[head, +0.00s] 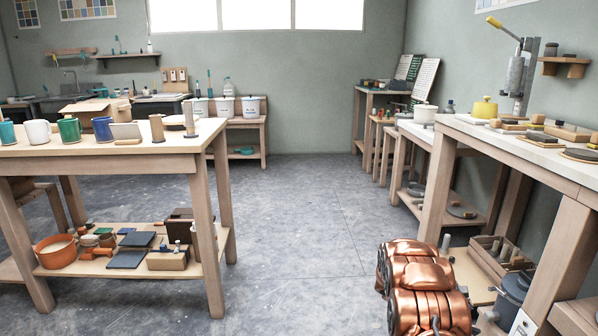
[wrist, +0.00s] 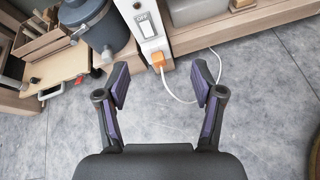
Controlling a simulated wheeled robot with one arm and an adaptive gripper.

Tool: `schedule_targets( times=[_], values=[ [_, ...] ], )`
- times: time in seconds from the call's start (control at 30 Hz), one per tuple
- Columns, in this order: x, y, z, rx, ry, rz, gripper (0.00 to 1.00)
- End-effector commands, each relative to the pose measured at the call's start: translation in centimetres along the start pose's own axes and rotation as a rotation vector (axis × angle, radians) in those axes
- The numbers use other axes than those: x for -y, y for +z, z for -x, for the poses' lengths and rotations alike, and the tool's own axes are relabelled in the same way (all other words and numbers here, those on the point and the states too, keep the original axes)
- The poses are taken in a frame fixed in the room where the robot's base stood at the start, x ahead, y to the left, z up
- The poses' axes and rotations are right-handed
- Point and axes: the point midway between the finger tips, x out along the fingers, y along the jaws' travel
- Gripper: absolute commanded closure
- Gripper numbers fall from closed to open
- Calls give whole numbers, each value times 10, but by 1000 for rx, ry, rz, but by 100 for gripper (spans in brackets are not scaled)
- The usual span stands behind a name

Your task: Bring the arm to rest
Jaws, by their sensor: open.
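My gripper (wrist: 160,84) shows in the wrist view with its two dark, purple-padded fingers wide apart and nothing between them. Below and beyond the fingers is bare grey floor with a white cable crossing it. Just past the fingertips is a white switch box (wrist: 150,25) marked OFF, with an orange plug (wrist: 158,61) at its near end. In the head view my copper-coloured arm (head: 425,290) is folded low at the lower right, beside the right-hand bench; the gripper itself cannot be made out there.
A grey-blue lidded bucket (wrist: 98,28) stands close beyond the left finger, beside a wooden board (wrist: 55,68). The left table (head: 110,155) holds several cups. The floor (head: 290,220) between is clear.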

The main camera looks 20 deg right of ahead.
Motion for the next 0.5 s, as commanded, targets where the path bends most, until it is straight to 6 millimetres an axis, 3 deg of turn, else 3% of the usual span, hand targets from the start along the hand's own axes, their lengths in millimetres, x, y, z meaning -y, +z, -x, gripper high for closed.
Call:
schedule_targets(
  times=[0.03, 0.1, 0.5],
  values=[
    [-1, 24, 22, -9, -8, -30, 32],
    [2, 45, 45, -24, -26, -74, 32],
    [39, 149, 173, -127, -137, -307, 32]
  ],
)
